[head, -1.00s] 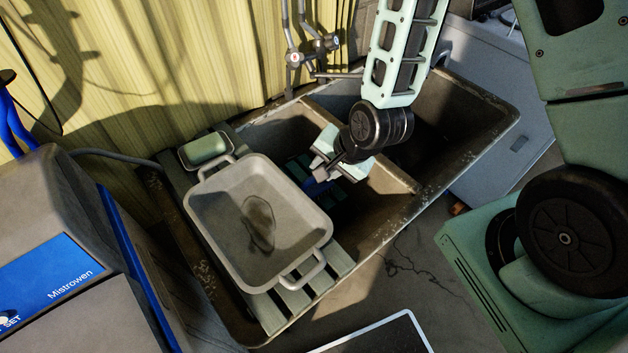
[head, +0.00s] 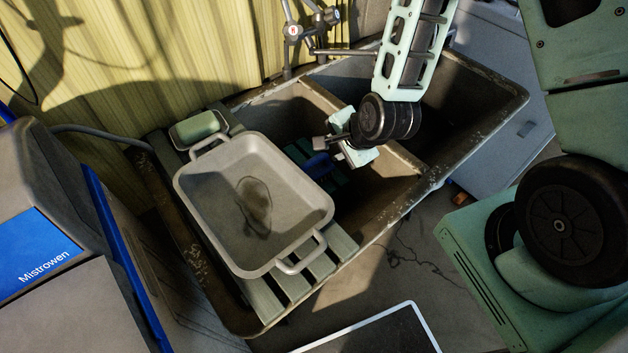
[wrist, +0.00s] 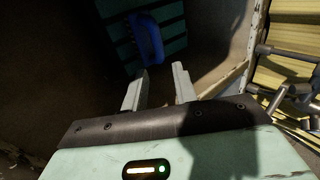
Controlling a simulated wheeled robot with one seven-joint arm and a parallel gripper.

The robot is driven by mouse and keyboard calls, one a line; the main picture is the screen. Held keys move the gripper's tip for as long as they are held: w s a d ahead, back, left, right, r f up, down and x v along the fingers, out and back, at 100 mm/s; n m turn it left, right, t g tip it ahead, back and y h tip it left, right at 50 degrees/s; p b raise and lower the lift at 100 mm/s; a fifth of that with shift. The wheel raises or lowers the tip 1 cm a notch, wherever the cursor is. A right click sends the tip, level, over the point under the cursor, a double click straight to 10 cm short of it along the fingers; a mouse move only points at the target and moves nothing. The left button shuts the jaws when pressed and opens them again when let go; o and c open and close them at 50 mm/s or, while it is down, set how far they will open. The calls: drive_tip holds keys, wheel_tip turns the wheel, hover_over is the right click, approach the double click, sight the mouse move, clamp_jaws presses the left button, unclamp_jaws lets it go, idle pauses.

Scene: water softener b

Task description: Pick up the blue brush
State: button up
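The blue brush (head: 318,167) lies low in the left sink basin, on dark green slats, partly hidden by the tray and my gripper in the head view. In the wrist view the blue brush (wrist: 149,38) shows ahead of the fingers, slightly left of the gap's middle. My gripper (wrist: 160,78) is open and empty, its two pale fingers apart. In the head view my gripper (head: 328,146) is over the left basin near the divider, just above the brush. It does not visibly touch the brush.
A grey two-handled tray (head: 225,215) sits on slats (head: 265,302) across the sink's left side. A green soap-like block (head: 198,126) lies behind it. The sink divider (head: 395,185) is close to my gripper. Faucet pipes (head: 294,35) stand at the back. The right basin looks empty.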

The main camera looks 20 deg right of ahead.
sight(317, 159)
drive_tip(key=shift+b+x, duration=3.9)
drive_tip(key=shift+x, duration=0.3)
drive_tip(key=shift+s+x, duration=0.25)
drive_tip(key=shift+x, duration=2.35)
drive_tip(key=shift+f, duration=0.2)
drive_tip(key=shift+c, duration=0.2)
clamp_jaws()
